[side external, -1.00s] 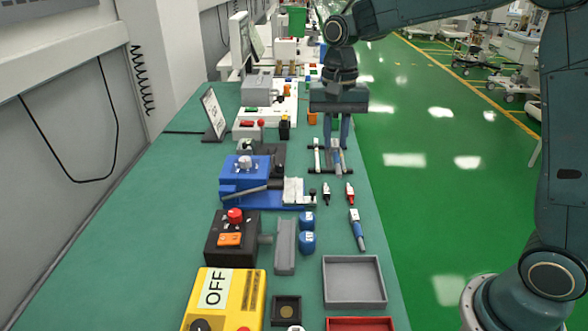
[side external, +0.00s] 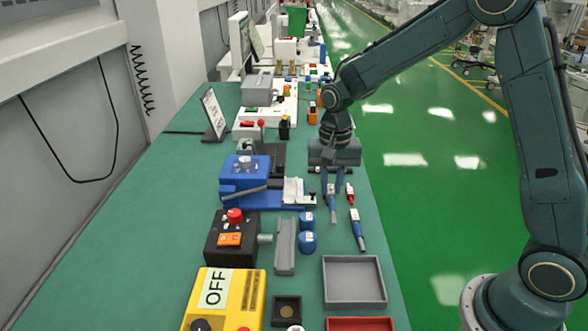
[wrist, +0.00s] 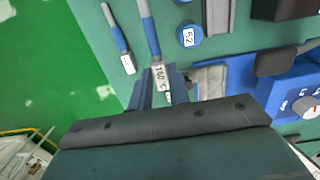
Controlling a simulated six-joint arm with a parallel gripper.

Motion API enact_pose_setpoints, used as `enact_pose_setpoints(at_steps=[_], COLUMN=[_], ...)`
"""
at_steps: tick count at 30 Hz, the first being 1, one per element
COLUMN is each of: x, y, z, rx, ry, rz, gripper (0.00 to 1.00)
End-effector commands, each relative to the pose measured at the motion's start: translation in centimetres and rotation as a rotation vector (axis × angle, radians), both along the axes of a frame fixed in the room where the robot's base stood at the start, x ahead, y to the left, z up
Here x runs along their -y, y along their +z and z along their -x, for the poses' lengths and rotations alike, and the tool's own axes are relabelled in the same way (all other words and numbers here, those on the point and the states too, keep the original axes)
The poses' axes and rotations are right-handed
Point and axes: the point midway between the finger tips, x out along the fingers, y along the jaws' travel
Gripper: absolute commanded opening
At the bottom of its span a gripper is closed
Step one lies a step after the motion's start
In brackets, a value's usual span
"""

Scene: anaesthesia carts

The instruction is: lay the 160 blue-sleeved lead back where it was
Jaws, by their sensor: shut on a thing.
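The blue-sleeved lead (side external: 333,208) with a grey end is held in my gripper (side external: 331,184), pointing toward the front of the bench. In the wrist view this lead (wrist: 151,38) carries a white tag reading 160, and my gripper (wrist: 160,95) is shut on its tagged end. A second blue-sleeved lead (side external: 357,230) lies on the green bench to the right and nearer the camera. It also shows in the wrist view (wrist: 117,34), its tag too small to read. I cannot tell whether the held lead touches the bench.
A red-tipped piece (side external: 350,193) lies close right of my gripper. A blue fixture (side external: 245,175) stands left. Blue round pieces (side external: 307,242), a grey channel (side external: 285,250) and an empty grey tray (side external: 355,302) are nearer. The bench's right edge is close.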

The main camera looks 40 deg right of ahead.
Motion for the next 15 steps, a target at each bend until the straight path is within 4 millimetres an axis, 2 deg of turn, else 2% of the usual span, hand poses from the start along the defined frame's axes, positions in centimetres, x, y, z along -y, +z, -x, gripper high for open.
enact_pose_setpoints(at_steps=[3,6,15], x=[0.0,0.0,0.0], y=[-2.0,-3.2,-3.9], z=[0.0,0.0,-0.1], rx=[-0.003,-0.002,0.001], ry=[0.000,0.000,0.000], rz=[0.000,0.001,0.000], gripper=[0.03,0.03,0.03])
